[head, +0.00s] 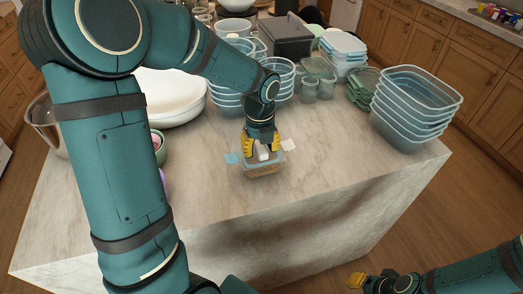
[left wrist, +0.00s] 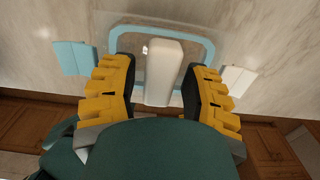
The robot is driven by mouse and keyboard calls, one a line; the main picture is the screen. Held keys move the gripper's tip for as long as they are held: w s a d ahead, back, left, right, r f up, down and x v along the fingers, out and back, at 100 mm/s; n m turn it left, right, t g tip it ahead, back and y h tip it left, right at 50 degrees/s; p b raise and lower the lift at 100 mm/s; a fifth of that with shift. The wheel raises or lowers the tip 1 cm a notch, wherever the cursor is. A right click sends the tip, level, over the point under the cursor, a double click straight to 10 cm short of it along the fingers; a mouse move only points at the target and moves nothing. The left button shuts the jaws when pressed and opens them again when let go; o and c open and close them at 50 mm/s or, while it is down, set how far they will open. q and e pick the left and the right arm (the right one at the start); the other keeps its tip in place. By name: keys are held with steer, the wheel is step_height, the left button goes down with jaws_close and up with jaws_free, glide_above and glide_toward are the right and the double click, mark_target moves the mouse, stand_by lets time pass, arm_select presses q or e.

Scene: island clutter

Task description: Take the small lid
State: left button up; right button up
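My left gripper (head: 262,150) points down over a small clear container with a light blue rim (head: 262,170) near the island's front edge. In the left wrist view its yellow fingers (left wrist: 163,92) are spread apart. A white rounded block (left wrist: 163,72) lies between them with a gap on both sides. The blue rim (left wrist: 205,42) shows beyond the fingertips. A flat light blue piece (left wrist: 74,58) lies to the left and a flat white piece (left wrist: 238,80) to the right. I cannot tell which of these is the small lid. My right gripper (head: 356,281) is low at the right, off the island.
Stacked clear tubs (head: 413,105) stand at the right of the marble island (head: 330,160). A large white dish (head: 170,97) is at the left, partly behind my arm. Several bowls, jars and a grey box (head: 288,38) crowd the back. The front right top is clear.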

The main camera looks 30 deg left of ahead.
mark_target(260, 146)
arm_select(q)
jaws_close()
steer(key=shift+r, duration=0.1)
steer(key=shift+r+p, duration=1.95)
